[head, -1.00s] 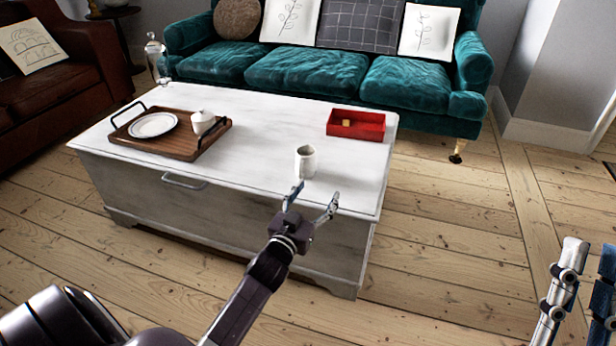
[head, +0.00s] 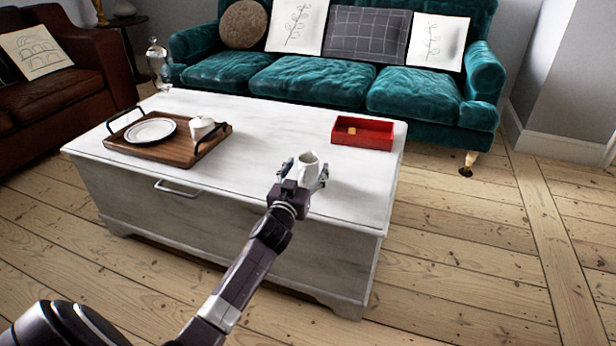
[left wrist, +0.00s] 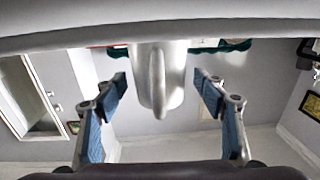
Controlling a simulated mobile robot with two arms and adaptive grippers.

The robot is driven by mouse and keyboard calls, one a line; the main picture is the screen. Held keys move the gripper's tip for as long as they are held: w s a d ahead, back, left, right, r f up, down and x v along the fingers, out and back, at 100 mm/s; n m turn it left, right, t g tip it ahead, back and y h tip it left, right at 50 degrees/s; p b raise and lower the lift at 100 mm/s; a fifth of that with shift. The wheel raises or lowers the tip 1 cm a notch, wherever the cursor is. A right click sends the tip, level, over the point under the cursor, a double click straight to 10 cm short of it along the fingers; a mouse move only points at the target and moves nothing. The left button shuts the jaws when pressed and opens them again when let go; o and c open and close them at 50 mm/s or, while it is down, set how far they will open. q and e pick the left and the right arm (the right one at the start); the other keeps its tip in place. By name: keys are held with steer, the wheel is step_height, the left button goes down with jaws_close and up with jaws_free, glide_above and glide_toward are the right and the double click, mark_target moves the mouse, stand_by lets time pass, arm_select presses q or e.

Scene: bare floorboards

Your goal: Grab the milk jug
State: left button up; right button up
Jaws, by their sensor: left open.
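My left gripper (head: 305,173) is open at the table's front side, with a finger on either side of the jug. In the left wrist view, which looks upside down, the jug (left wrist: 150,62) shows between the two blue-padded fingers of the left gripper (left wrist: 162,82), its handle towards me. Gaps show between the jug and both fingers there. My right gripper is not in view.
The white table (head: 250,140) also bears a wooden tray (head: 180,150) with a plate (head: 151,131) and a small white lidded pot (head: 201,127) at the left. A red box (head: 362,133) stands behind the jug to the right. A teal sofa (head: 312,82) is behind.

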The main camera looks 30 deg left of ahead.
arm_select(q)
steer(key=shift+w+a+r, duration=0.1)
steer(key=shift+w+a, duration=0.05)
steer(key=shift+w, duration=0.45)
steer(key=shift+c, duration=0.4)
steer(key=c, duration=1.3)
